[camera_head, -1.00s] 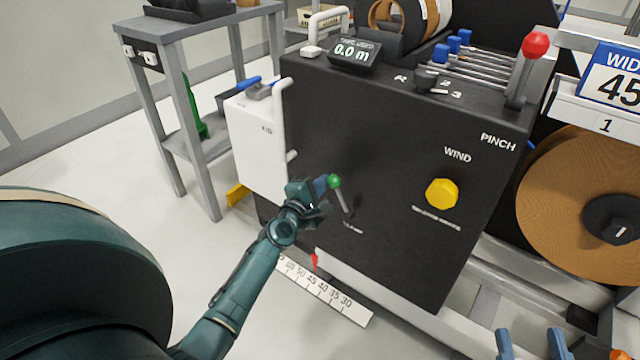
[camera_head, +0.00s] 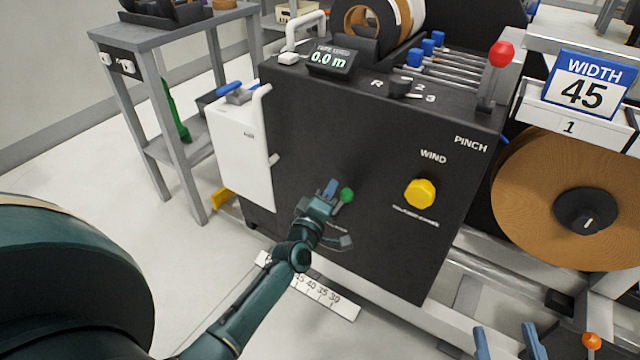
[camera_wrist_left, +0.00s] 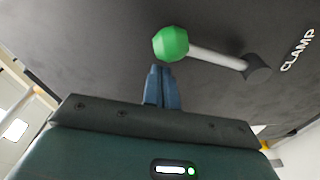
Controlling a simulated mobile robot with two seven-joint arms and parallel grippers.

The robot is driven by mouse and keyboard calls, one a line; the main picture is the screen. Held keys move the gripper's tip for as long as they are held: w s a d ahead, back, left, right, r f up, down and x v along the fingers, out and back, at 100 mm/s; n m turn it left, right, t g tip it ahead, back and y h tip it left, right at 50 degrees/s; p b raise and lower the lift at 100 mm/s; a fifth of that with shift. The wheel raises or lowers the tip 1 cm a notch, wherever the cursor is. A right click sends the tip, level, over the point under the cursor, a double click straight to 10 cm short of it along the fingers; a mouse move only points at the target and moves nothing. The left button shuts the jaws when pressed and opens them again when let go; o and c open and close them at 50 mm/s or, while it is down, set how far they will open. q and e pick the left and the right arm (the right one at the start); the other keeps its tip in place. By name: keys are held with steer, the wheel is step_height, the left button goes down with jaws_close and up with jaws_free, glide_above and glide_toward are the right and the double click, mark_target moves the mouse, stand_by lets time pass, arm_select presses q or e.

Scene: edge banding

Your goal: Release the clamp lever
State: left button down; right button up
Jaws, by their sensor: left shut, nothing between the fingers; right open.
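The clamp lever has a green ball knob (camera_head: 347,195) and sits on the dark front panel of the machine. In the head view its knob stands up and to the right of its base, which my left gripper partly hides. In the left wrist view the green knob (camera_wrist_left: 170,43), grey rod (camera_wrist_left: 215,58) and dark pivot (camera_wrist_left: 257,68) show beside the word CLAMP. My left gripper (camera_head: 331,187) is shut and empty, its blue fingertips (camera_wrist_left: 161,72) right beside the knob; I cannot tell if they touch. My right gripper (camera_head: 507,340) is open at the bottom edge, away from the lever.
A yellow WIND knob (camera_head: 420,193) is right of the lever. A red-topped PINCH lever (camera_head: 501,55) stands on the machine's top right. A white box (camera_head: 243,150) is fixed at the left side, and a white ruler (camera_head: 322,292) lies below. A brown roll (camera_head: 545,170) is at right.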

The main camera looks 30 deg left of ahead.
mark_target(343, 196)
arm_select(q)
steer(key=shift+d+f+m, duration=0.1)
steer(key=shift+d+m, duration=0.85)
steer(key=shift+m, duration=0.05)
steer(key=shift+s+d+f+m+t+h, duration=0.15)
steer(key=shift+d+m+t+h, duration=0.15)
steer(key=shift+d+m, duration=0.4)
arm_select(e)
steer(key=shift+d, duration=0.1)
